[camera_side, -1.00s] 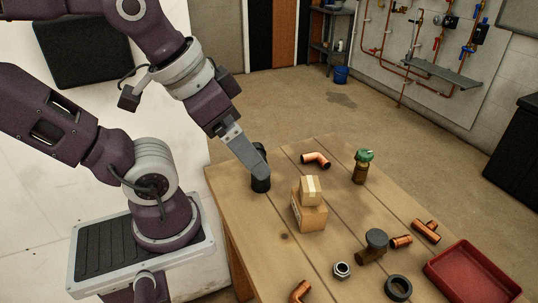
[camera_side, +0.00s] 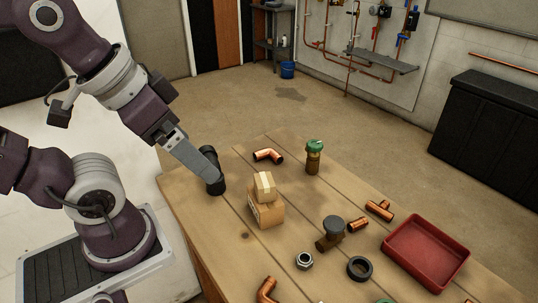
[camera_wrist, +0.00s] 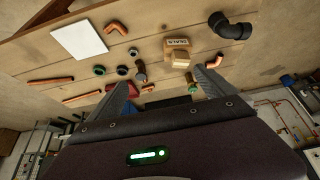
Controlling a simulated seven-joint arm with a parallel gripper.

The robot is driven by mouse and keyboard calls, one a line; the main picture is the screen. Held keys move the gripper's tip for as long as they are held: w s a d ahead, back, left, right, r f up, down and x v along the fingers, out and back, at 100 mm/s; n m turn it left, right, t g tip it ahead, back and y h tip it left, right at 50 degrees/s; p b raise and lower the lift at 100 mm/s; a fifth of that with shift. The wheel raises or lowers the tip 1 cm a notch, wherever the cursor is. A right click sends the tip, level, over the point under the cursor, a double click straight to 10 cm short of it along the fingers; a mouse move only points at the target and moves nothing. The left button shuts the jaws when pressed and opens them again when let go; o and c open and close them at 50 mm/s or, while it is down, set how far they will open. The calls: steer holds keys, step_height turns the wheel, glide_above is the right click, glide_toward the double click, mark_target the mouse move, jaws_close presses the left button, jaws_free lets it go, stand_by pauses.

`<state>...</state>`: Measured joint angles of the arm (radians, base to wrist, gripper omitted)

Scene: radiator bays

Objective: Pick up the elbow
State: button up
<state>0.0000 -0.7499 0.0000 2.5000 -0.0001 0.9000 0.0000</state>
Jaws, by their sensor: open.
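Several elbows lie on the wooden table. A black elbow (camera_side: 215,187) stands near the left edge in the side view, partly hidden by my gripper; it shows at upper right in the wrist view (camera_wrist: 230,28). A copper elbow (camera_side: 268,156) lies farther back, seen also in the wrist view (camera_wrist: 216,61). Another copper elbow (camera_side: 267,289) lies near the front, seen at upper left in the wrist view (camera_wrist: 117,27). My gripper (camera_wrist: 162,77) is open with nothing held between its fingers. In the side view, the fingers overlap the black elbow; I cannot tell whether they touch it.
Two stacked boxes (camera_side: 265,208) stand right of my gripper. A green-capped valve (camera_side: 314,157) stands behind them. A dark-capped brass fitting (camera_side: 331,233), copper tee (camera_side: 379,210), nut (camera_side: 304,261), black ring (camera_side: 360,269) and red tray (camera_side: 426,252) are to the right.

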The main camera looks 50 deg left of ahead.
steer(key=n+g+y, duration=0.5)
steer(key=n+y, duration=0.8)
steer(key=n, duration=0.4)
glide_above(267, 151)
steer(key=d, duration=0.3)
step_height(267, 151, down, 21)
steer(key=shift+t+y, duration=0.3)
steer(key=f, duration=0.7)
steer(key=shift+a+f, duration=0.15)
steer(key=shift+a, duration=0.05)
steer(key=shift+x, duration=1.25)
steer(key=shift+a+f, duration=0.2)
steer(key=shift+f, duration=0.05)
steer(key=c, duration=1.5)
